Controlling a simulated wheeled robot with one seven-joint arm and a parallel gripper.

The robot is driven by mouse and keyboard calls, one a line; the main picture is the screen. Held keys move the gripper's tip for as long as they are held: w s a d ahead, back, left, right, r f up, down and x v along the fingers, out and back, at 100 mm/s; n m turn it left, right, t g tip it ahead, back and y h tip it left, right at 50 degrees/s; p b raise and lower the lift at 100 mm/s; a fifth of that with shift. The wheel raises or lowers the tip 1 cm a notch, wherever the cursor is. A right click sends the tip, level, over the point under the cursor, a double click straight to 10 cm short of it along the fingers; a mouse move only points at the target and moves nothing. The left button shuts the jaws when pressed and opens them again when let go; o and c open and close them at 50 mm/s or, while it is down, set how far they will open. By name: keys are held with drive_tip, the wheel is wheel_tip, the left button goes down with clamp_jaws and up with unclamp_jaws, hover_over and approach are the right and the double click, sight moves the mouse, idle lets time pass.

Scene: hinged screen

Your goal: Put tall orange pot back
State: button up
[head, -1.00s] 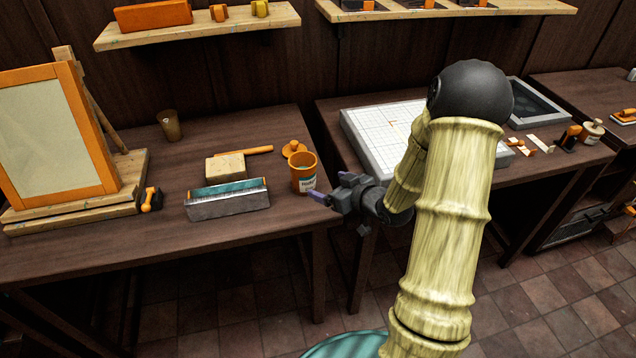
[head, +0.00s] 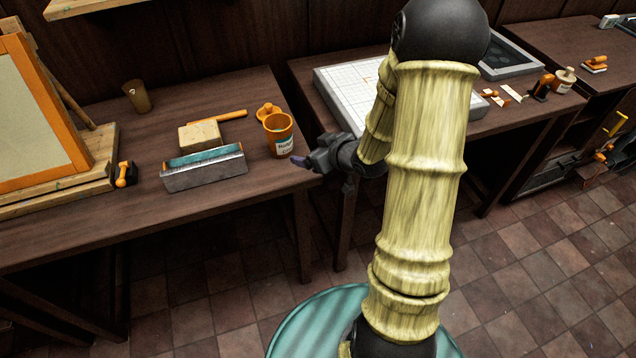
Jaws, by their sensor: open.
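The tall orange pot (head: 280,136) stands upright and open-topped near the right edge of the left table, with a pale label on its front. An orange lid with a knob (head: 267,110) lies just behind it. My gripper (head: 302,163) is at the table's right edge, just right of and in front of the pot. It is open and empty, with its dark fingers pointing left. I cannot tell whether a fingertip touches the pot.
A metal trough with a teal strip (head: 205,170), a tan block (head: 199,135) and an orange-handled tool (head: 218,117) lie left of the pot. A brown cup (head: 137,96) and a framed screen (head: 40,110) stand farther left. A gridded light board (head: 350,92) lies on the middle table.

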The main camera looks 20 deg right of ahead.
drive_tip(key=s+a+r+m+g+h, duration=0.2)
drive_tip(key=s+g, duration=0.2)
drive_tip(key=s, duration=0.5)
drive_tip(key=s+a+r+m+g+h, duration=0.2)
drive_tip(key=s+a+g, duration=0.1)
drive_tip(key=s, duration=0.6)
drive_tip(key=shift+s+a+r+m+g, duration=0.2)
drive_tip(key=shift+s+m+g, duration=0.1)
drive_tip(key=shift+g, duration=0.3)
drive_tip(key=shift+w, duration=0.2)
